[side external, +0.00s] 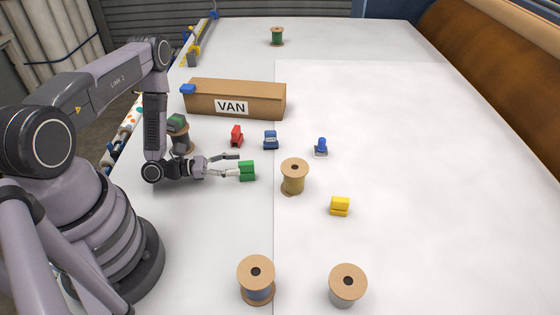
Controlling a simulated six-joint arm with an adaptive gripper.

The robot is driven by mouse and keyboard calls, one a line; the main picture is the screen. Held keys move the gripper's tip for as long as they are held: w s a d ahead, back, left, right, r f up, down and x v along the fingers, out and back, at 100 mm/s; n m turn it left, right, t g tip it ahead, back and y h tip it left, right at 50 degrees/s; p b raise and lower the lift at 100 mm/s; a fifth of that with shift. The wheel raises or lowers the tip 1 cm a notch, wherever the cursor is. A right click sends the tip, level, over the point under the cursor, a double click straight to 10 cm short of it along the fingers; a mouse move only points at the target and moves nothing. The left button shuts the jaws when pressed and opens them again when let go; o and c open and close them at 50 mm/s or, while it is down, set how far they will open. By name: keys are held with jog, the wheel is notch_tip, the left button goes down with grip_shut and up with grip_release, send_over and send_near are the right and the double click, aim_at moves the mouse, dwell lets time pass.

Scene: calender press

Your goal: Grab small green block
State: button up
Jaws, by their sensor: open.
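The small green block (247,170) sits on the white table left of the middle spool. My gripper (238,165) reaches in low from the left, lying nearly level with the table. Its fingers are open, one on the far side and one on the near side, with the tips at the left edge of the green block. I cannot tell whether they touch it.
A spool (294,177) stands just right of the green block. Red (237,136), blue (270,140) and yellow (340,206) blocks lie around. A cardboard box marked VAN (235,99) is behind. Two spools stand in front; the table's right side is clear.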

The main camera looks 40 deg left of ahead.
aim_at(249, 162)
jog(key=x, duration=0.4)
jog(key=shift+w+d+r, duration=0.1)
jog(key=shift+d+r, duration=0.1)
jog(key=shift+d, duration=0.05)
grip_shut()
